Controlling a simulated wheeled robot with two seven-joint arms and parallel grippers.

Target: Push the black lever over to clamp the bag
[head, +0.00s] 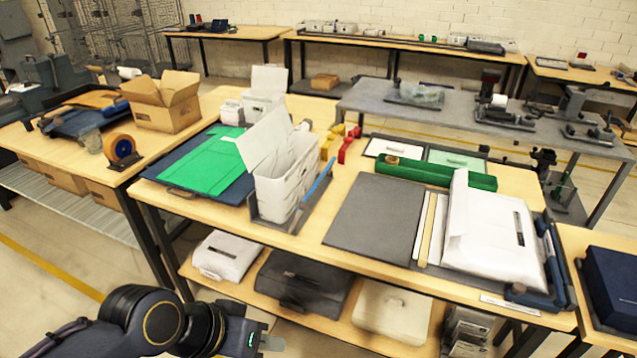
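A white bag (490,241) with a dark slot-like mark lies on the right part of the wooden work table. A dark blue and black clamp-like fixture (553,262) runs along the bag's right edge. I cannot tell which part of it is the black lever, or whether it presses on the bag. My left gripper (271,343) is at the bottom edge of the head view, in front of the table's lower shelf and well to the left of the bag. Its fingers are small and partly cut off, so their opening is unclear. My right gripper is not in view.
A dark grey mat (373,220) lies left of the bag, with a wooden strip (432,230) between. A green bar (435,174) lies behind. A white upright container (286,180) and a green sheet (200,163) are farther left. The lower shelf (335,325) holds several folded items.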

